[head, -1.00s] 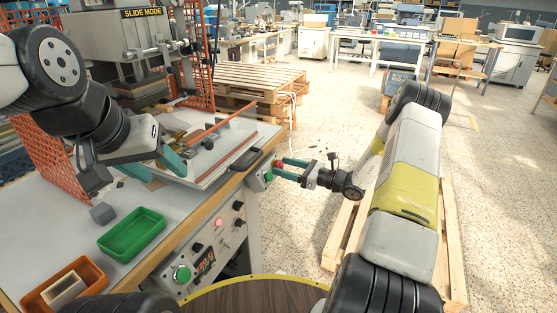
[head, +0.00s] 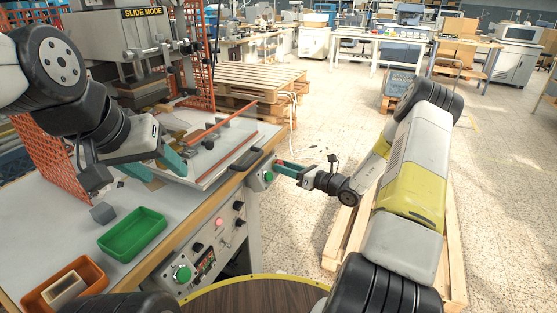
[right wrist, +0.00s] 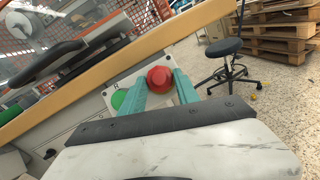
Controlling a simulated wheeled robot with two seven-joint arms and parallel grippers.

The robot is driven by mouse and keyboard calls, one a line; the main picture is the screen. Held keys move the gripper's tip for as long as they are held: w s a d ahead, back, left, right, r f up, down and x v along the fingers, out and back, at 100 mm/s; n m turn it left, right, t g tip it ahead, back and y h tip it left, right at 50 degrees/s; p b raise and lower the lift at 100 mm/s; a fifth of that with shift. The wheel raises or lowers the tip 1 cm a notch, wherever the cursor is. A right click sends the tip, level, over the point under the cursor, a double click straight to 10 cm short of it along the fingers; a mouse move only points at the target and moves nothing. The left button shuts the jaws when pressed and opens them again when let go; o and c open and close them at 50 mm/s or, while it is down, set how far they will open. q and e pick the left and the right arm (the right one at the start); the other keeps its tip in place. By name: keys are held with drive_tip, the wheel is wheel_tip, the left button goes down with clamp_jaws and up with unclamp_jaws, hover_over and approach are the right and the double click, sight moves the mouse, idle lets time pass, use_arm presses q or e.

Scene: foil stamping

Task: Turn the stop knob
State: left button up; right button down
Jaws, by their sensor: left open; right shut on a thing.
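The stop knob (right wrist: 160,77) is round and red. In the right wrist view it sits on a pale plate between the teal fingers of my right gripper (right wrist: 161,86), which is shut on it. In the head view my right gripper (head: 283,168) reaches the control box at the table's corner, and the fingers mostly hide the knob. A green button (head: 268,177) is beside it, also in the right wrist view (right wrist: 119,99). My left gripper (head: 172,162) is open over the press's slide plate, at the left.
A front panel with a big green button (head: 182,274) and a lit red lamp (head: 219,221) lies below the table edge. A green tray (head: 132,236) and an orange tray (head: 92,277) stand on the table. Wooden pallets (head: 250,79) are behind; a stool (right wrist: 226,50) stands beyond the knob.

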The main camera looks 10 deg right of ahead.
drive_tip(key=shift+s+a+r+m+t+h, duration=0.1)
drive_tip(key=shift+m+t+h, duration=0.15)
drive_tip(key=shift+m+h, duration=0.5)
drive_tip(key=shift+m+t+h, duration=0.25)
drive_tip(key=shift+m, duration=0.9)
drive_tip(key=c, duration=0.9)
unclamp_jaws()
drive_tip(key=v, duration=0.7)
drive_tip(key=shift+s+d, duration=0.2)
drive_tip(key=shift+s, duration=0.05)
